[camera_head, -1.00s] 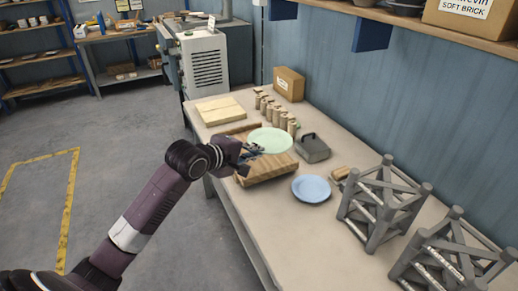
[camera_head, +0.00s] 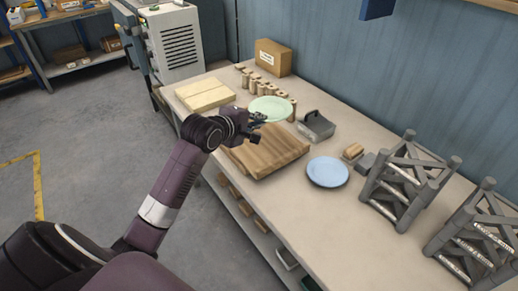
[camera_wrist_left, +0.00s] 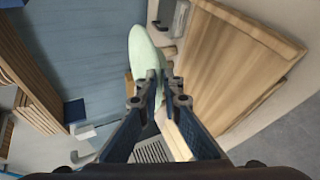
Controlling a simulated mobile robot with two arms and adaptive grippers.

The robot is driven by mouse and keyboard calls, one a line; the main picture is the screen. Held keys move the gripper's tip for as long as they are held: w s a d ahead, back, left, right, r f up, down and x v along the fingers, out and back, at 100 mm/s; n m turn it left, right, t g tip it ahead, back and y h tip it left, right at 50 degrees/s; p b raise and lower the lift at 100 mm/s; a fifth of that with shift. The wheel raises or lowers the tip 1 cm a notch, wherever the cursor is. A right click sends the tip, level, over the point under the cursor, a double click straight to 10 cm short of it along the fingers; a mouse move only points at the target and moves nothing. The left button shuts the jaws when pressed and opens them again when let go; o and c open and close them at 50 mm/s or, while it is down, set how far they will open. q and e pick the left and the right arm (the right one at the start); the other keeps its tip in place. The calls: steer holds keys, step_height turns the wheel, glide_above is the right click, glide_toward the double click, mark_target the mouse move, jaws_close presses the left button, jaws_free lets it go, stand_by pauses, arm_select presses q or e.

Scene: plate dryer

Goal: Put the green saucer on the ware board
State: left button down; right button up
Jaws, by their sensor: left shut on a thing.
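The green saucer (camera_head: 270,107) is pale green and is held by its rim in my left gripper (camera_head: 259,121). In the head view it appears just beyond the far edge of the ware board. The ware board (camera_head: 265,153) is a bare wooden slatted board lying on the table. In the left wrist view the saucer (camera_wrist_left: 143,52) shows nearly edge-on between the fingertips of my left gripper (camera_wrist_left: 160,92). The ware board (camera_wrist_left: 225,60) is to its right there, apart from the saucer. My right gripper is not in view.
A blue plate (camera_head: 327,172) lies right of the board. A grey metal block with a handle (camera_head: 316,126), small tan cylinders (camera_head: 256,84), pale slabs (camera_head: 205,95) and a cardboard box (camera_head: 273,58) stand farther back. Grey lattice stands (camera_head: 402,183) occupy the right side.

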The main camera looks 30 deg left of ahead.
arm_select(q)
glide_above(258, 162)
step_height(258, 162, down, 8)
steer(key=shift+w+f, duration=0.1)
steer(key=shift+f, duration=0.8)
step_height(258, 162, down, 3)
steer(key=shift+f+p, duration=0.2)
steer(key=shift+p, duration=0.1)
steer(key=shift+f, duration=0.35)
steer(key=c, duration=2.1)
jaws_free()
steer(key=shift+f, duration=0.15)
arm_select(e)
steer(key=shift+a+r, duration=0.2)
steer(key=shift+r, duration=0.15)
arm_select(q)
steer(key=v, duration=1.2)
steer(key=shift+b, duration=0.3)
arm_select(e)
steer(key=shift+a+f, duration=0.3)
